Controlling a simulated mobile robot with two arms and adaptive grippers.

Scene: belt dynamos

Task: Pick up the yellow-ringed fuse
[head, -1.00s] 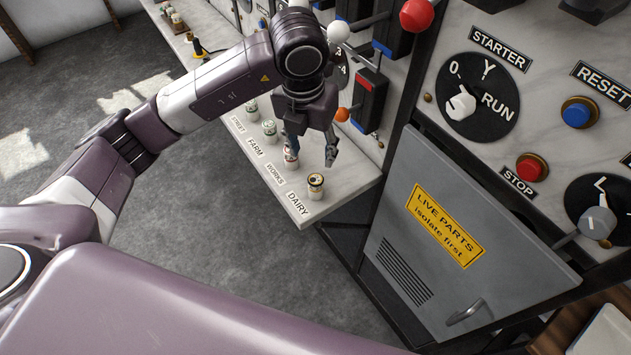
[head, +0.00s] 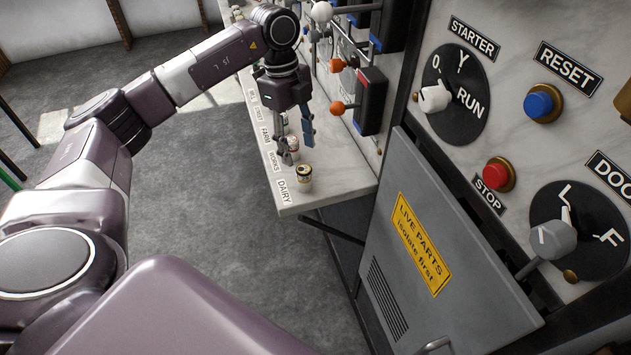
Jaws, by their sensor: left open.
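The yellow-ringed fuse (head: 304,178) stands upright on the pale stone shelf (head: 328,186), by the DAIRY label at its near end. My left gripper (head: 297,148) is open and points down, just behind and above this fuse in the head view. No contact with it shows. A red-marked fuse (head: 292,143) stands by the WORKS label, partly hidden by the gripper's fingers. My right gripper is not in view.
Orange-knobbed levers (head: 337,108) stick out from the panel right of the gripper. A grey cabinet door (head: 440,270) with a yellow warning sign stands at the right, below the STARTER dial (head: 455,100) and buttons. Open floor lies left of the shelf.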

